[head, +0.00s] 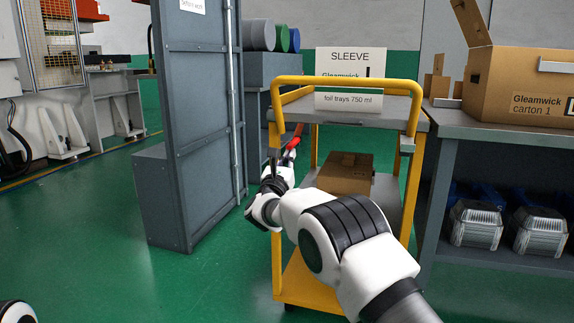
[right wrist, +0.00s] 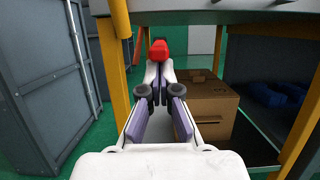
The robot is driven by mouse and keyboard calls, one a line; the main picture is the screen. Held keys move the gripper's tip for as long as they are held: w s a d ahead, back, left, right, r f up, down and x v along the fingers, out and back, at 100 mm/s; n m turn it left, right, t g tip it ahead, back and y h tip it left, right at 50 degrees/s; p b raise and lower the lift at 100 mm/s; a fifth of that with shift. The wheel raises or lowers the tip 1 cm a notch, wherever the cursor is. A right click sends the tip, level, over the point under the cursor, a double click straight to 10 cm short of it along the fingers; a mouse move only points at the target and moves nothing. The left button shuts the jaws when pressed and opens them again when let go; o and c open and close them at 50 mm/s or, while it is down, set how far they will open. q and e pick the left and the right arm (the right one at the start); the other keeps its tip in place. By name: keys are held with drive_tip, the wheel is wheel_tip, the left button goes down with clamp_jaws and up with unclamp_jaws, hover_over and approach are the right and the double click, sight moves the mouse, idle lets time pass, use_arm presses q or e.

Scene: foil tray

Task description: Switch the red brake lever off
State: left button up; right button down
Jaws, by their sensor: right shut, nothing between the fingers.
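The red brake lever (head: 293,143) is at the left side of a yellow trolley (head: 345,84), below its top shelf. In the right wrist view its red end (right wrist: 158,50) shows just beyond my fingertips. My right gripper (head: 280,163) is shut with nothing between its fingers. In the right wrist view the gripper (right wrist: 160,74) points straight at the red end; I cannot tell whether they touch. The rest of the lever is partly hidden by the gripper and trolley frame. My left gripper is not in view.
A brown carton (head: 345,172) sits on the trolley's lower shelf, right of my gripper. A grey cabinet (head: 197,120) stands close on the left. A workbench (head: 500,125) with a large carton (head: 525,82) is on the right.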

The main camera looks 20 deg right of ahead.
use_arm(q)
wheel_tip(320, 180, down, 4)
drive_tip(key=b, duration=0.4)
use_arm(e)
wheel_tip(320, 180, down, 5)
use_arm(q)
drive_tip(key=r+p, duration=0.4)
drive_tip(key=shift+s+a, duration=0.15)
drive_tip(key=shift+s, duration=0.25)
use_arm(e)
drive_tip(key=r+v, duration=0.1)
drive_tip(key=v, duration=0.8)
drive_tip(key=shift+s+a+r, duration=0.2)
drive_tip(key=shift+s+a, duration=0.15)
drive_tip(key=shift+s, duration=0.15)
